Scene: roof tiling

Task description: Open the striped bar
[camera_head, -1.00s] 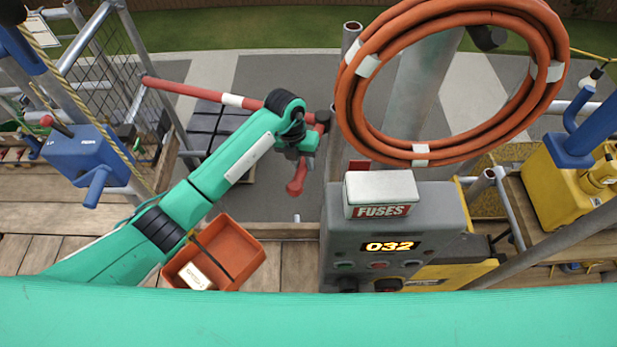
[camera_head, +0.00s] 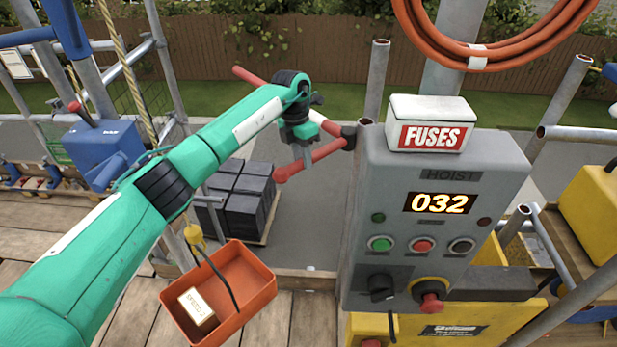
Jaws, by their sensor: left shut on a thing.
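The striped bar (camera_head: 249,77) is red with a white band, partly hidden behind my left arm. It runs from a free left end, apart from the left scaffold post, to a dark joint at the post beside the control box. A lower red rail (camera_head: 318,158) slants from the same joint down to the left. My left gripper (camera_head: 303,156) points down at the bar near the joint and is shut on it; its fingers partly hide the grip. My right gripper is not in view.
The grey hoist control box (camera_head: 400,230) reads 032 and carries a white fuses box (camera_head: 432,113). An orange bin (camera_head: 250,270) hangs below my left arm. Dark stacked tiles (camera_head: 240,195) stand beyond the platform edge. An orange hose coil (camera_head: 480,50) hangs upper right.

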